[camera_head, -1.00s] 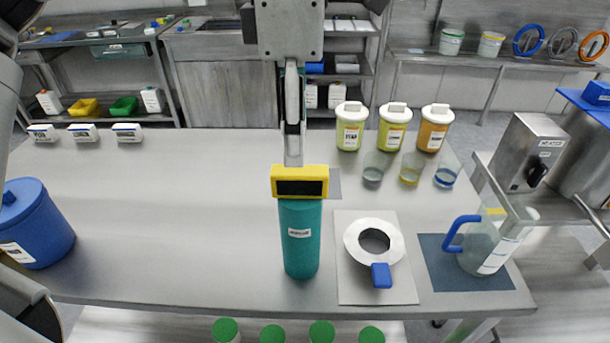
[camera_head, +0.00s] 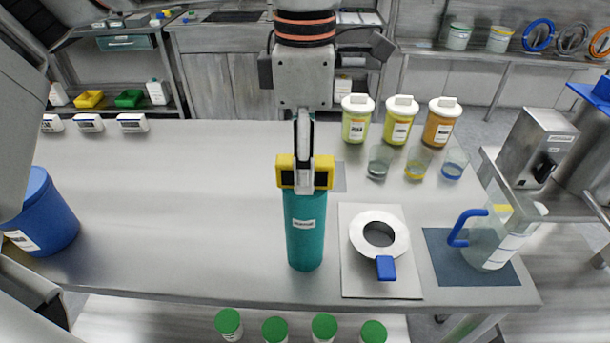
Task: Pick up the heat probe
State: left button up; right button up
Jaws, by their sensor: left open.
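The heat probe (camera_head: 323,178) shows as a yellow head with a dark panel. It sits upright on top of a teal cylindrical holder (camera_head: 306,236) with a white label. My left gripper (camera_head: 303,184) points down over the middle of the yellow head and overlaps it in the picture. It is open, seen edge-on, with the near finger hiding part of the dark panel. The far finger is hidden, and I cannot tell whether the fingers touch the head. The probe's lower part is hidden in the holder. My right gripper is not in view.
A white ring with a blue handle (camera_head: 386,268) lies on a pale mat right of the holder. A clear jug (camera_head: 488,240) stands on a dark mat further right. Lidded jars (camera_head: 399,122) and small beakers (camera_head: 418,163) stand behind.

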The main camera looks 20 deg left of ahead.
pick_arm(q)
jog(key=shift+f, duration=0.2)
dwell(0.3)
grip_shut()
jog(key=shift+r, duration=0.1)
